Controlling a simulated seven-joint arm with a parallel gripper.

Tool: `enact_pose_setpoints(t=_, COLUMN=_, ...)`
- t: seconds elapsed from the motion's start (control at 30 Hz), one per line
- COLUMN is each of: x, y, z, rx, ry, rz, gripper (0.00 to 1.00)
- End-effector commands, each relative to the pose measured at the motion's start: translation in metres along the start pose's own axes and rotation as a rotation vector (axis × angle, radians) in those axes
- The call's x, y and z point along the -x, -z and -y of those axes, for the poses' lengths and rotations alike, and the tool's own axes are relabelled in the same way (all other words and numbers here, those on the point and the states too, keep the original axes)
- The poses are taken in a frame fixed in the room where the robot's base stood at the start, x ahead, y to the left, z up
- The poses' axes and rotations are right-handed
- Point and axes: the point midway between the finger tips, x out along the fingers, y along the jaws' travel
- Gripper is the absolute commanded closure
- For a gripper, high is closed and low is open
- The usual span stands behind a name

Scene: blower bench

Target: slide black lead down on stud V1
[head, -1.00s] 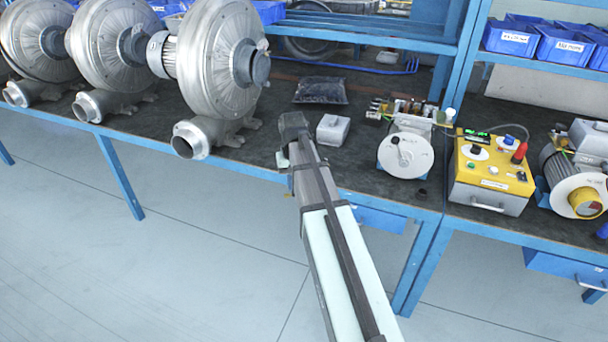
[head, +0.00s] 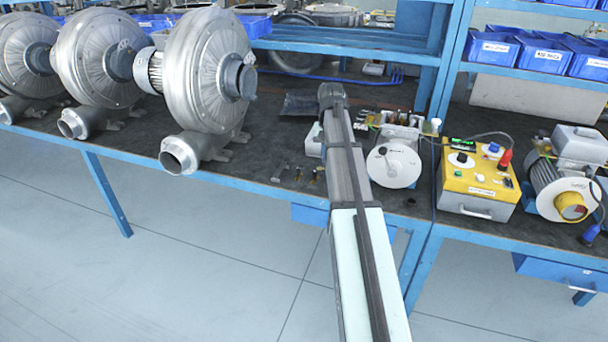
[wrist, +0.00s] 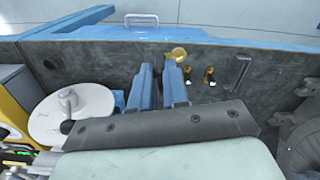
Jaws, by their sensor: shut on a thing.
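My gripper (wrist: 160,68) shows in the wrist view as two blue fingers over the dark bench. A brass-coloured ring piece (wrist: 177,54) shows at the fingertips, and the gripper is shut on it as far as I can tell. I cannot make out the black lead itself. The motor (head: 393,165) with a round white end plate stands just right of my arm in the head view; the plate (wrist: 72,112) is at left in the wrist view. Its small terminal parts (head: 400,119) sit behind the plate, and I cannot tell which stud is V1. My fingers are hidden in the head view.
Small brass parts (wrist: 210,76) and a dark bar (wrist: 240,72) lie on the bench. Large grey blowers (head: 208,80) stand at left. A yellow test box (head: 478,178) and a second motor (head: 560,180) stand at right. A white box (head: 314,140) is partly behind my arm.

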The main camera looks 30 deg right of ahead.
Motion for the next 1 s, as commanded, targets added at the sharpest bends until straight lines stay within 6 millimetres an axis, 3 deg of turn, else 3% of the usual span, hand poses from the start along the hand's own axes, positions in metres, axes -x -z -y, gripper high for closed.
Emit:
enact_pose_setpoints(t=0.03, x=0.010, y=0.019, z=-0.017, rx=-0.051, ry=0.000, rz=-0.001, gripper=1.00)
enact_pose_setpoints(t=0.1, x=0.020, y=0.035, z=-0.037, rx=-0.122, ry=0.000, rz=-0.002, gripper=1.00)
enact_pose_setpoints(t=0.37, x=0.061, y=0.090, z=-0.116, rx=-0.423, ry=0.001, rz=-0.002, gripper=1.00)
enact_pose_setpoints(t=0.6, x=0.103, y=0.138, z=-0.190, rx=-0.789, ry=0.001, rz=-0.002, gripper=1.00)
enact_pose_setpoints(t=0.8, x=0.128, y=0.161, z=-0.228, rx=-1.102, ry=0.000, rz=0.000, gripper=1.00)
enact_pose_setpoints(t=1.0, x=0.144, y=0.176, z=-0.247, rx=-1.385, ry=0.001, rz=0.000, gripper=1.00)
